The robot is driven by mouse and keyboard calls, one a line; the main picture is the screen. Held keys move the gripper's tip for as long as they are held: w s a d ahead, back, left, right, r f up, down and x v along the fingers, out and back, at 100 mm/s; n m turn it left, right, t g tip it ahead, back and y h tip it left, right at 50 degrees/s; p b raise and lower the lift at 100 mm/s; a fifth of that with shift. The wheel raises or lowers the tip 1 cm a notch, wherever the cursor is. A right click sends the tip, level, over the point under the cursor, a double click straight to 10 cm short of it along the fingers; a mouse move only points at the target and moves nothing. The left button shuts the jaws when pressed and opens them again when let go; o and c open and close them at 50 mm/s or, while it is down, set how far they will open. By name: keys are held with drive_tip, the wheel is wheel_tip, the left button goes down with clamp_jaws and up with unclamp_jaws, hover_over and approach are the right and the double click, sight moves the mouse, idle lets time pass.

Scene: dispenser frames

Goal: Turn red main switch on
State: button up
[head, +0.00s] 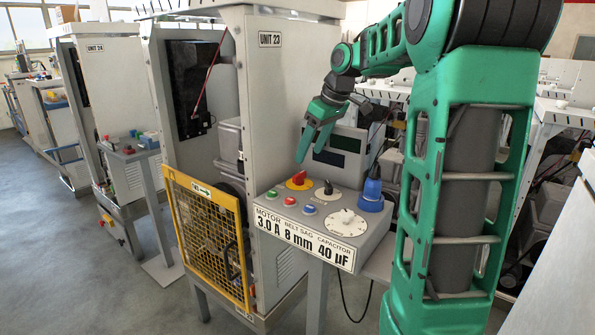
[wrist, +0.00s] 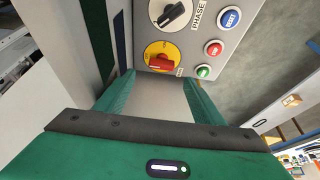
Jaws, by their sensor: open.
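The red main switch (head: 299,178) is a rotary handle on a yellow round plate, at the back left of the grey control box's top. In the wrist view the red handle (wrist: 160,62) lies roughly crosswise on its yellow plate, just beyond my fingertips. My gripper (head: 314,152) is open and empty, pointing down above the switch. In the wrist view its two fingers (wrist: 160,80) frame the switch from left and right, apart from it.
Near the switch are a black phase knob (wrist: 174,14), a blue reset button (wrist: 229,18), a red button (wrist: 213,47) and a green button (wrist: 203,71). A white dial (head: 347,220) and blue plug (head: 372,193) are farther right. A yellow mesh guard (head: 205,235) stands left.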

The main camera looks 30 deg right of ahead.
sight(300, 173)
drive_tip(key=x, duration=0.8)
drive_tip(key=shift+a+f, duration=0.1)
drive_tip(key=shift+a, duration=0.05)
drive_tip(key=c, duration=1)
